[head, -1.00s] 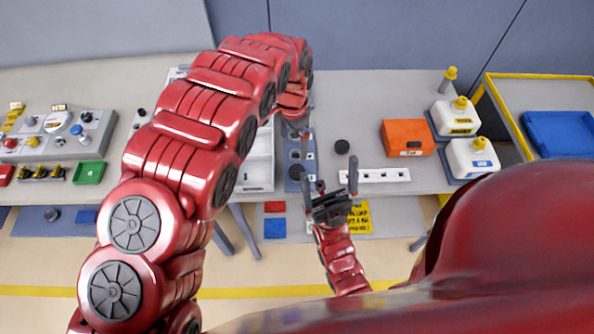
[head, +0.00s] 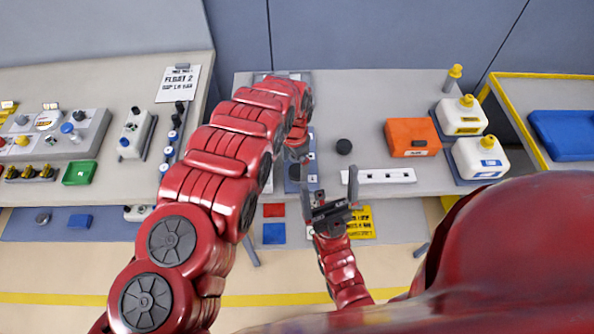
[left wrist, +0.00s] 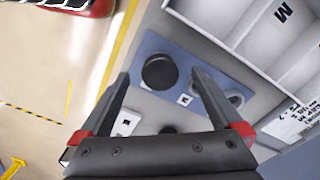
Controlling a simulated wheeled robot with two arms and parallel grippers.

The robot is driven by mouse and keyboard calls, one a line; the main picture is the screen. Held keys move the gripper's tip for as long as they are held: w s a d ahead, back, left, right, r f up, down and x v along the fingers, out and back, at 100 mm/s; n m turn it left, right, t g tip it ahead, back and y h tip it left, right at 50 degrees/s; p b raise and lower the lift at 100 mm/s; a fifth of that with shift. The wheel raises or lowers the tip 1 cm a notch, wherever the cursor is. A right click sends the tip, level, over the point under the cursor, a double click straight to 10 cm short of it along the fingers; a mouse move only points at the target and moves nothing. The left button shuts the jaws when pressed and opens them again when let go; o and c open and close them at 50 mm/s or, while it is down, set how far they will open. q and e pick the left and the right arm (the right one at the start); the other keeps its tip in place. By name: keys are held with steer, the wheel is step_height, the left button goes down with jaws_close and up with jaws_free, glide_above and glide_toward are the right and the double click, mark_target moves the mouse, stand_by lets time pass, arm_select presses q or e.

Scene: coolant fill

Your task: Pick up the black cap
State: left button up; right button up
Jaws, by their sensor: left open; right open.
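A round black cap (left wrist: 160,72) lies on a blue mat (left wrist: 150,45) in the left wrist view, seen between the open fingers of my left gripper (left wrist: 160,78). They do not grip it. In the head view my left gripper (head: 298,158) is over the blue mat (head: 292,186) and partly hides what lies there. A second round black piece (head: 343,146) sits on the bare table to the right of the mat. It also shows in the left wrist view (left wrist: 168,129), partly hidden by the gripper body. My right gripper (head: 331,178) is open and empty near the table's front edge.
A white strip with holes (head: 378,176), an orange box (head: 412,138) and two white jugs (head: 480,158) stand to the right. A white compartment tray (left wrist: 245,30) borders the mat. The table between the black piece and the orange box is clear.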

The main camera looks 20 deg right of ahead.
mark_target(296, 171)
arm_select(q)
steer(key=shift+d+f+p, duration=0.2)
steer(key=shift+f+p, duration=0.45)
steer(key=shift+f, duration=1.55)
steer(key=c, duration=1.4)
